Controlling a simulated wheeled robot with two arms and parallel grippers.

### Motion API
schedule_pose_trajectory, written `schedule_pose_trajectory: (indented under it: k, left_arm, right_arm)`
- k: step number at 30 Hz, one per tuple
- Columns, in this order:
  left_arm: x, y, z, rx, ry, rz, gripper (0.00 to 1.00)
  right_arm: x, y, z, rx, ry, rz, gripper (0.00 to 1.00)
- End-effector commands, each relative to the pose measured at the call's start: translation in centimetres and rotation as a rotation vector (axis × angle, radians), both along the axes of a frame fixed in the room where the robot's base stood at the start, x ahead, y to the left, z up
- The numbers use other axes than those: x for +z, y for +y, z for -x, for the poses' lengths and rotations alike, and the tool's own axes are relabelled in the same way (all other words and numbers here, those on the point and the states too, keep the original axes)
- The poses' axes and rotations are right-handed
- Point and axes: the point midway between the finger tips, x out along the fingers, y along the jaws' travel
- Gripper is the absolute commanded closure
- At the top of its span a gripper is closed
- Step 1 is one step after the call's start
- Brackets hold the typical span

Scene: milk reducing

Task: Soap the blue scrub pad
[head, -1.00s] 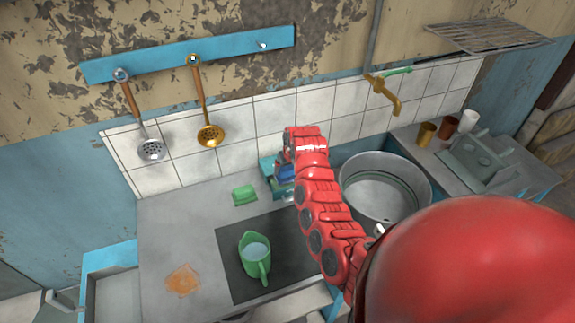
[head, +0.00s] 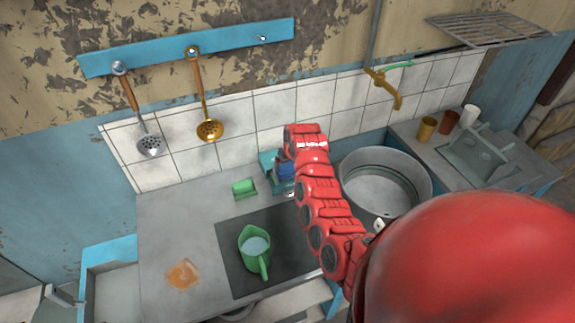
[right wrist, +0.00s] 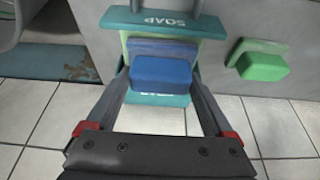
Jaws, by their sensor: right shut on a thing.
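The blue scrub pad (right wrist: 162,72) is held between the two fingers of my right gripper (right wrist: 163,84), in the right wrist view. It sits in front of a teal holder (right wrist: 150,22) marked SOAP, which appears upside down there. I cannot tell whether the pad touches the soap. In the head view the teal holder (head: 268,164) stands against the tiles at the back of the counter, with the blue pad (head: 286,171) beside it, partly hidden by my red right arm. The right gripper is mostly hidden there too. My left gripper is not in view.
A green block (head: 243,187) lies left of the holder. A green jug (head: 254,248) with liquid stands on a dark mat (head: 228,268). A round metal basin (head: 384,158) is right of my arm. An orange stain (head: 183,275) marks the left counter, which is otherwise clear.

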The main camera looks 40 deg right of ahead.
Motion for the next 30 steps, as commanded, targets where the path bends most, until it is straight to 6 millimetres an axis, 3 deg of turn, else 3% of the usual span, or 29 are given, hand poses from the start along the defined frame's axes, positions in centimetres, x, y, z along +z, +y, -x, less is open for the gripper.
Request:
schedule_pose_trajectory:
  k: [30]
  left_arm:
    - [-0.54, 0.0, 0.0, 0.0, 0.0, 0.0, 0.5]
  right_arm:
    - [-0.86, 0.02, -0.01, 0.0, 0.0, 0.0, 0.58]
